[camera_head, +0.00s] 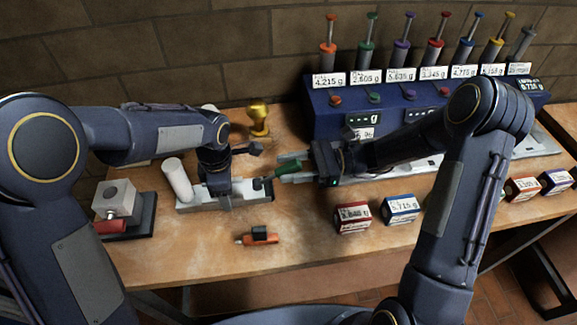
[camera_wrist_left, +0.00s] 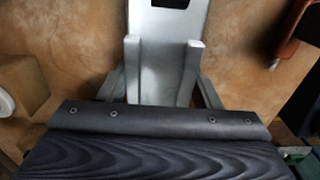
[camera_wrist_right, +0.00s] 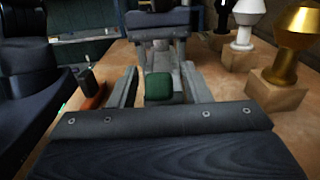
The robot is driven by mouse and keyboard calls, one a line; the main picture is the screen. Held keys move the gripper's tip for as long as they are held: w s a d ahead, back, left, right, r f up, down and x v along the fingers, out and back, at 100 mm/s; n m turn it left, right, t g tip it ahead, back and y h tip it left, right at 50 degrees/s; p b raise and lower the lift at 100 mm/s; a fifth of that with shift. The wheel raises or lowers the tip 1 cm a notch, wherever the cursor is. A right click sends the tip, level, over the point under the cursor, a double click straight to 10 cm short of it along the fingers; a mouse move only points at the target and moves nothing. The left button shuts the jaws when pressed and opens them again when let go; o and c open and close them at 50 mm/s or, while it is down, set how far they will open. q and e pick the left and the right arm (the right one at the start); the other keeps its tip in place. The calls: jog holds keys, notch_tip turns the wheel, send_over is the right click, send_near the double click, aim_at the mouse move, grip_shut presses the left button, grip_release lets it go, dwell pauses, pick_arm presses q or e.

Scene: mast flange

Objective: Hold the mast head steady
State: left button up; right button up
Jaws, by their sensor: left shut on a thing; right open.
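A light grey metal piece (camera_head: 250,192), which may be the mast head, lies on the wooden table. A pale cylinder (camera_head: 177,179) leans at its left end. My left gripper (camera_head: 222,190) reaches down on the piece. In the left wrist view the fingers (camera_wrist_left: 163,65) are shut on the grey metal piece (camera_wrist_left: 166,22), which has a dark slot. My right gripper (camera_head: 291,172) is open to the right of it. In the right wrist view a dark green block-shaped end (camera_wrist_right: 158,88) shows between the open fingers (camera_wrist_right: 160,78); I cannot tell whether they touch it.
An orange and black tool (camera_head: 260,237) lies in front. Red-ended (camera_head: 352,217) and blue-ended (camera_head: 401,209) labelled blocks stand at right. A blue dispenser rack (camera_head: 390,105) with coloured plungers stands behind. A gold stamp-like object (camera_head: 258,118) is behind; a grey box (camera_head: 115,198) stands left.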

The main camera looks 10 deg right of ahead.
jog(key=shift+a, duration=0.3)
grip_shut()
